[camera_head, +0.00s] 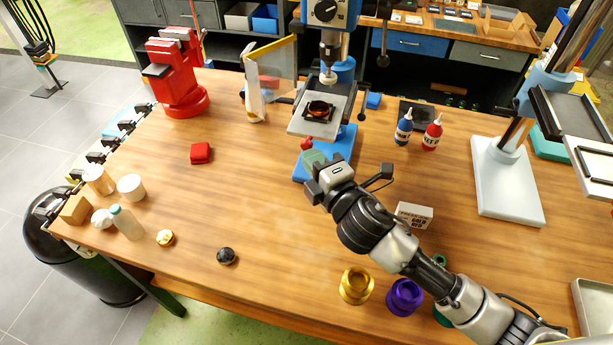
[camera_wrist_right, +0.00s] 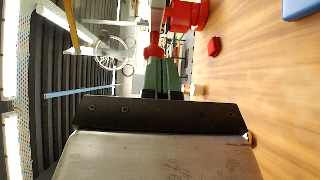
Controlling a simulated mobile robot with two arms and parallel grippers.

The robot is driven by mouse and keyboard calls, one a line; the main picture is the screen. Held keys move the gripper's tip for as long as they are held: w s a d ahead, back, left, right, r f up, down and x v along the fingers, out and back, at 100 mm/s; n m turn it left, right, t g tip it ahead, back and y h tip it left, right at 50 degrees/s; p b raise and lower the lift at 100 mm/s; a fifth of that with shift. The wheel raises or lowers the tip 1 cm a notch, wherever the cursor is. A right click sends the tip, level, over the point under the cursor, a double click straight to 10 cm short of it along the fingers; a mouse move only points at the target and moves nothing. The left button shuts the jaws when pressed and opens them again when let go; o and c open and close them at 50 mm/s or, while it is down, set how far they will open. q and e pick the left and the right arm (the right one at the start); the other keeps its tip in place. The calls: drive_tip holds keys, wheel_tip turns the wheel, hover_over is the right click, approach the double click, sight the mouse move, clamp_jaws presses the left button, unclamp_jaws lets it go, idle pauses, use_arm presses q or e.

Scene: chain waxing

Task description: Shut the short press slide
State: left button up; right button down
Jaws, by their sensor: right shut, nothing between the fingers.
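The short press with its blue base (camera_head: 345,150) stands at the back middle of the table. Its light plate (camera_head: 299,125) carries a dark square fixture (camera_head: 319,109) under the spindle. A small red knob (camera_head: 306,142) shows just below the plate; I cannot tell for sure that it belongs to the slide, nor how far the slide is out. My right gripper (camera_head: 313,157) is shut and empty, its green fingertips close to the red knob. In the right wrist view the shut fingers (camera_wrist_right: 162,74) point at the red knob (camera_wrist_right: 152,51); I cannot tell whether they touch it.
A red machine (camera_head: 178,80) stands back left, with a red block (camera_head: 201,153) on the table before it. Blue (camera_head: 403,130) and red (camera_head: 432,134) bottles stand right of the press.

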sight(325, 131)
drive_tip(key=w+d, duration=0.1)
drive_tip(key=w, duration=0.4)
drive_tip(key=w+d, duration=0.1)
drive_tip(key=w, duration=0.2)
drive_tip(key=shift+w+d, duration=0.1)
drive_tip(key=shift+d, duration=0.2)
drive_tip(key=shift+w+d, duration=0.1)
drive_tip(key=shift+d, duration=0.05)
drive_tip(key=shift+r, duration=0.15)
